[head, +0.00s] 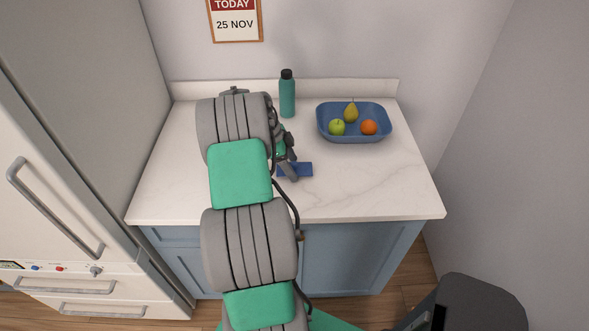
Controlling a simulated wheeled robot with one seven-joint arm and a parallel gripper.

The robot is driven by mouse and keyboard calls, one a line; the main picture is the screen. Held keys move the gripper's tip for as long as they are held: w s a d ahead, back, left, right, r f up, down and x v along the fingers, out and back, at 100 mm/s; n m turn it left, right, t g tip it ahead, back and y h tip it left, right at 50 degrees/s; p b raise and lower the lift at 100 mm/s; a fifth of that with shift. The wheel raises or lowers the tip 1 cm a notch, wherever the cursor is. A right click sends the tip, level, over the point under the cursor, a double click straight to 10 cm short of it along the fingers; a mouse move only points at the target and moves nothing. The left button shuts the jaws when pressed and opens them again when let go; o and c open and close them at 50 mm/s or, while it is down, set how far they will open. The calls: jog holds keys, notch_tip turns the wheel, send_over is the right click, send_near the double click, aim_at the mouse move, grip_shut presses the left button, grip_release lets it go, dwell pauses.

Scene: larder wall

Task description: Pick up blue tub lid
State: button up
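A flat dark blue piece, which looks like the blue tub lid (302,169), lies on the white counter in the head view, just right of my arm. Its left part is hidden behind my arm and gripper. My gripper (290,174) is at the lid's left side and overlaps it in the picture. The fingers are small and partly covered by my own arm, so I cannot tell whether they touch the lid or how far apart they are. A blue tub (354,137) stands at the back right of the counter.
The tub holds a green apple (337,127), a pear (351,113) and an orange (369,127). A teal bottle (287,98) stands upright behind my gripper. A fridge (85,120) is on the left. The counter's front right (375,190) is clear.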

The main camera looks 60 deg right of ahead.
jog(key=c, duration=1.1)
jog(key=shift+c, duration=0.2)
